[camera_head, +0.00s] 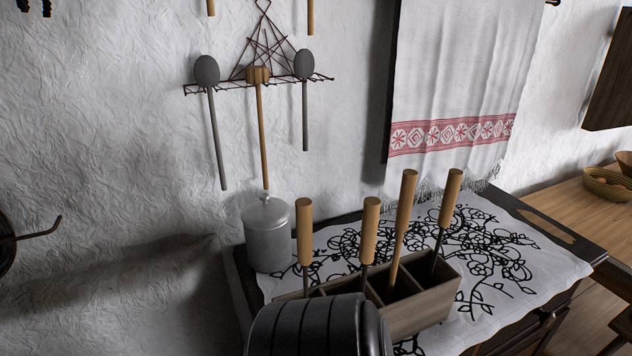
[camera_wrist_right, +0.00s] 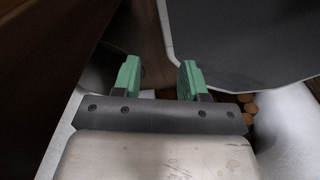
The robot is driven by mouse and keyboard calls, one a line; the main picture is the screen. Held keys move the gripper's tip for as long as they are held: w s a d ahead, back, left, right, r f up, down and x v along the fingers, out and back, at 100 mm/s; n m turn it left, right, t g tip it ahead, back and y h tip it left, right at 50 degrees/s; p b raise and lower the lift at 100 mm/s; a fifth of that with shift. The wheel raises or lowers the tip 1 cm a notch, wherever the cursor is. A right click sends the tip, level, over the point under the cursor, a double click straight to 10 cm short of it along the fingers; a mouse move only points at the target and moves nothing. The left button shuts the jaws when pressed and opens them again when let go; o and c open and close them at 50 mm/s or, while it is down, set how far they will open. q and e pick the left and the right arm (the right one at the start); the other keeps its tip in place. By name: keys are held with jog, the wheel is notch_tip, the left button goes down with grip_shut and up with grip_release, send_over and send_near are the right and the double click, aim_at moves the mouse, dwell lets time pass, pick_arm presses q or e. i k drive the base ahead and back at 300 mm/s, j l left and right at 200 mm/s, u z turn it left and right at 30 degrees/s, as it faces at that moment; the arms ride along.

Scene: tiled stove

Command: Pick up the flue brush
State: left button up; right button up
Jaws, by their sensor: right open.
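A wooden box with compartments (camera_head: 425,306) stands on the cloth-covered table in the head view. Several tools stand upright in it with wooden handles up. From the left are a first handle (camera_head: 304,232), a second handle (camera_head: 370,230), a tall, all-wood third handle (camera_head: 403,220) and a right handle (camera_head: 450,197). Dark shafts show below the first, second and right handles. The tools' lower ends are hidden in the box, so I cannot tell which is the flue brush. My right gripper (camera_wrist_right: 159,80) is open and empty in its wrist view, away from the box. My left gripper is not in view.
A grey lidded canister (camera_head: 267,235) stands left of the box. A white patterned cloth (camera_head: 500,255) covers the table, clear to the right. Spoons and a mallet (camera_head: 263,130) hang on the wall beside a towel (camera_head: 450,80). A dark grey panel (camera_wrist_right: 245,40) is near my right gripper.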

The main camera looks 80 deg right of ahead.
aim_at(303, 205)
jog(key=l+z, duration=0.15)
jog(key=z, duration=2.35)
